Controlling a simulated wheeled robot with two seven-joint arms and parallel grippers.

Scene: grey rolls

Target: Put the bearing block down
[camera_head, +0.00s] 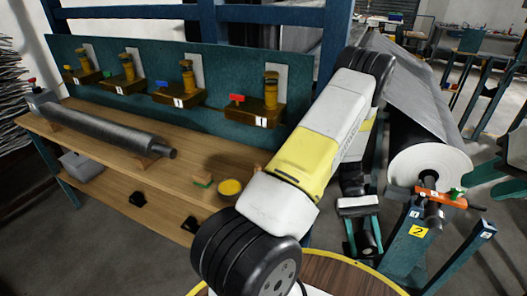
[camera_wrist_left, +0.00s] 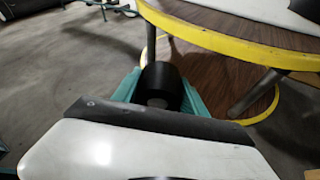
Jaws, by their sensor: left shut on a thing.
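My right gripper (camera_head: 495,181) is partly in view at the right edge, with teal finger parts near the roll's end. Its opening is unclear.
The large roll (camera_head: 428,165) rests on a teal stand (camera_head: 415,250) marked 2. A yellow-edged round table (camera_head: 335,278) is close in front.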

